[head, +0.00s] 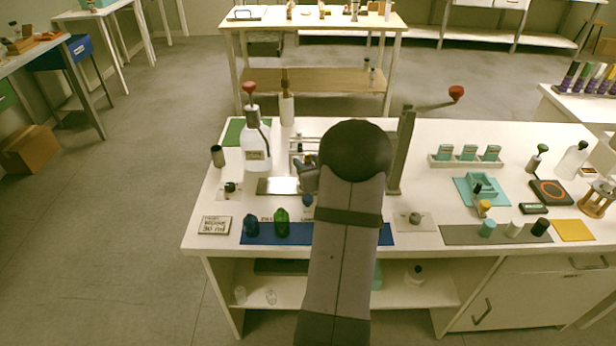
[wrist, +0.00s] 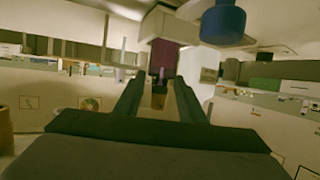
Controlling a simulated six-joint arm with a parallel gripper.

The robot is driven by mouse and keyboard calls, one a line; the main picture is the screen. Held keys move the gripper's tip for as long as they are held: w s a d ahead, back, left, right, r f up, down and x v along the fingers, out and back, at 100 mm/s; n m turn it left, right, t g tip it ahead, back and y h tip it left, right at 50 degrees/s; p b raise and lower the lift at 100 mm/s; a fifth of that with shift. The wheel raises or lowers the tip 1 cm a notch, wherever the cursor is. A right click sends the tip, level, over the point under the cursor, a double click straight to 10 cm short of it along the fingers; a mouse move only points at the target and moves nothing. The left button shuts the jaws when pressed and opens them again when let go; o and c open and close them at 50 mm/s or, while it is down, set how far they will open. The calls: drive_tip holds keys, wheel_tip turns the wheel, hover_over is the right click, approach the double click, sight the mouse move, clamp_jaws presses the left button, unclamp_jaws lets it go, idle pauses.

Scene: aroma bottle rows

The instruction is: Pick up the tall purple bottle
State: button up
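In the wrist view a narrow purple shape (wrist: 163,58), likely the tall purple bottle, shows between and beyond the fingertips of my gripper (wrist: 160,88). The two dark fingers are apart, with gaps beside the shape; I see no clear grip on it. A small tan piece shows below it between the fingers. In the head view my arm hides the middle of the blue mat (head: 325,234) and any purple bottle there. A dark blue bottle (head: 251,225) and a green bottle (head: 281,223) stand on the mat's left part.
A blue object (wrist: 223,22) is close at the top right of the wrist view. In the head view a large clear pump bottle (head: 256,147) stands at the back left and a grey post (head: 402,150) right of my arm. A sign (head: 215,225) lies at the front left.

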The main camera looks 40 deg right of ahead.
clamp_jaws()
drive_tip(key=shift+r, duration=0.1)
wheel_tip(320, 180, up, 10)
drive_tip(key=shift+f+p, duration=0.25)
drive_tip(key=shift+p, duration=0.5)
drive_tip(key=shift+r, duration=0.25)
drive_tip(key=shift+s, duration=0.1)
